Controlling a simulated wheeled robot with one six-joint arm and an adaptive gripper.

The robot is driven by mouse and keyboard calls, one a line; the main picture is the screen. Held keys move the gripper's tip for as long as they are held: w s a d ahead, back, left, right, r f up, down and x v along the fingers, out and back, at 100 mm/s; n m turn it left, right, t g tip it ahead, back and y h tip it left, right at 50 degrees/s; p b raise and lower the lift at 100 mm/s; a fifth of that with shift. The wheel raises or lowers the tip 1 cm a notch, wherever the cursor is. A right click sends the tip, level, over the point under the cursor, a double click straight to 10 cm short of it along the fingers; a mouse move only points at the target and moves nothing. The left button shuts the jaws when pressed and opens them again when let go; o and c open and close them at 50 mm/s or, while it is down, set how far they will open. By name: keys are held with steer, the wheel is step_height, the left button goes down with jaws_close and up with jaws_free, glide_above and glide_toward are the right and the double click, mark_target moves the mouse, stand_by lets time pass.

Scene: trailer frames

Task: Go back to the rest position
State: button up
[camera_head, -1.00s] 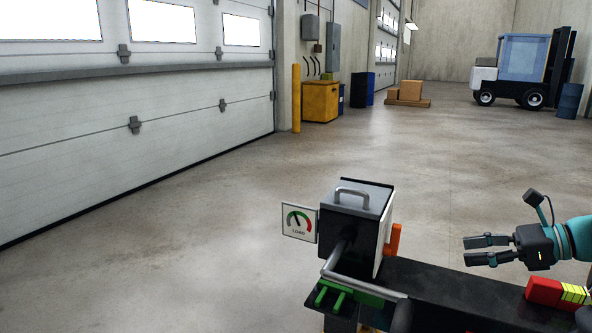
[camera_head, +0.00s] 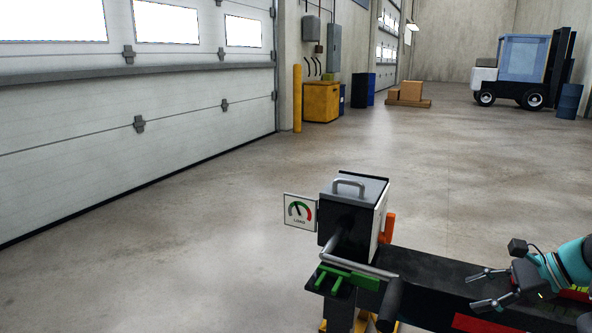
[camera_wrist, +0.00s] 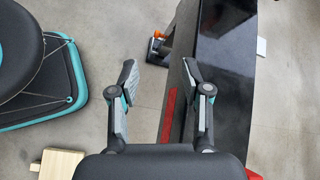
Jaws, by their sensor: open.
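My gripper (camera_head: 479,290) is at the right of the head view, beside or over the right part of a long black beam (camera_head: 430,272). Its two fingers are spread, with nothing between them. In the wrist view my gripper (camera_wrist: 158,72) also shows open. The floor lies between its fingertips, and the beam (camera_wrist: 228,60) runs past the right finger. A red strip (camera_wrist: 168,112) lies along the beam's left side. I cannot tell whether the right finger touches the beam.
A dark box (camera_head: 352,207) with a handle and a LOAD gauge sign (camera_head: 300,212) stands at the beam's far end. Green handles (camera_head: 331,281) stick out nearby. A wooden block (camera_wrist: 62,164) lies low in the wrist view. The concrete floor at left is clear.

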steer(key=s+a+f+n+g+h, duration=0.35)
steer(key=s+a+n+h, duration=0.35)
steer(key=s+a+n, duration=0.3)
steer(key=s+a+r+n+t, duration=0.2)
steer(key=s+a+n, duration=0.1)
steer(key=a+n, duration=0.1)
steer(key=s+a+r+n+t+h, duration=0.1)
steer(key=s+a+n+t, duration=0.1)
steer(key=a+n, duration=0.3)
steer(key=shift+s+a+r+n, duration=0.35)
steer(key=shift+s+a, duration=0.2)
steer(key=shift+a, duration=0.65)
